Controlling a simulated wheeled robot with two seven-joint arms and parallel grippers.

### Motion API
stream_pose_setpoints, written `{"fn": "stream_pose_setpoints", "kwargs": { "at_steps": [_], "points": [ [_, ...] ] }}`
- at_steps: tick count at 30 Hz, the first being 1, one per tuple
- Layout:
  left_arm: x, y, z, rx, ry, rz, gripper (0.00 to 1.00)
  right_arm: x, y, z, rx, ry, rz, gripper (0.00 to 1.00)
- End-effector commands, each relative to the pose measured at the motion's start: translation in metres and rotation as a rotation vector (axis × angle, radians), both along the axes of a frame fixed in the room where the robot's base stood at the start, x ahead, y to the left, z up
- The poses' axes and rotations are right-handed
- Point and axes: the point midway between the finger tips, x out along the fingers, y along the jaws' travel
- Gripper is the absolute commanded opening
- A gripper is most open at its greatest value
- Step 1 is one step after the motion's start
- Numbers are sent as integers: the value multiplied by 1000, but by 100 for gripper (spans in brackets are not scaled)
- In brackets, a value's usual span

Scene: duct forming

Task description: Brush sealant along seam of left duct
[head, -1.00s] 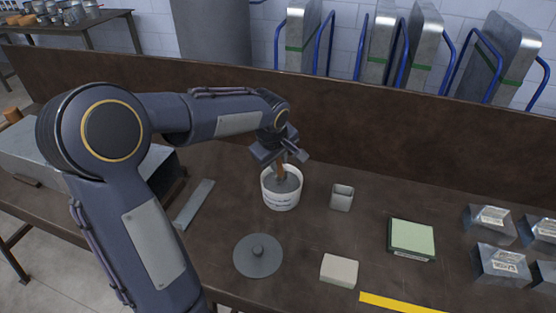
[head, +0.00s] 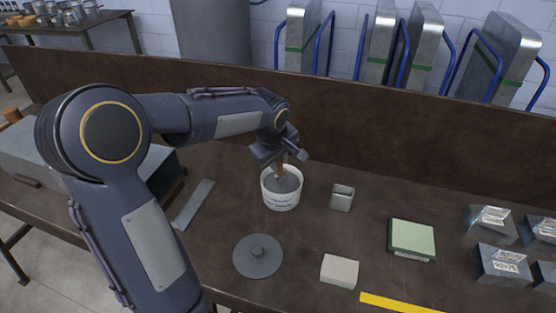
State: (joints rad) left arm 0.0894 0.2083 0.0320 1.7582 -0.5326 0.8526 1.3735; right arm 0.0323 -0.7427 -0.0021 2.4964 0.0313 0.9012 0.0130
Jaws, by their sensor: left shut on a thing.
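My left gripper (head: 283,158) is shut on a brush (head: 279,171) with a brown handle, of which only a short piece shows. The brush points down into a white tub (head: 281,200) of grey sealant (head: 285,184). Its bristles are hidden in the tub. A grey sheet-metal duct (head: 38,157) lies at the left of the bench, partly hidden behind my left arm. I cannot make out its seam. My right gripper is not in view.
A round grey lid (head: 258,256) lies in front of the tub, a flat grey strip (head: 194,205) to its left. A small square cup (head: 342,198), a beige block (head: 339,271), a green pad (head: 411,239) and several metal pieces (head: 501,262) stand rightward. A bench backboard (head: 400,134) rises behind.

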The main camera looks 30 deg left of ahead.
Motion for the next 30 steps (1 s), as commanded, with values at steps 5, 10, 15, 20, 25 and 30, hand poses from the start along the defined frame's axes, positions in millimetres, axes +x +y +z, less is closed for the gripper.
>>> {"fn": "stream_pose_setpoints", "kwargs": {
  "at_steps": [5,10,15,20,25,30],
  "points": [
    [-1,0,2,0,4,0,0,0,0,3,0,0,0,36],
    [-1,0,16,0,3,0,0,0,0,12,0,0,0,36],
    [0,0,31,-1,1,1,0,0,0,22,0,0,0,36],
    [0,0,43,-1,1,1,0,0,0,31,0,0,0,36],
    [0,0,57,-1,1,0,0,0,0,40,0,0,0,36],
    [0,0,69,0,1,0,0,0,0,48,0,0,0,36]
  ]
}}
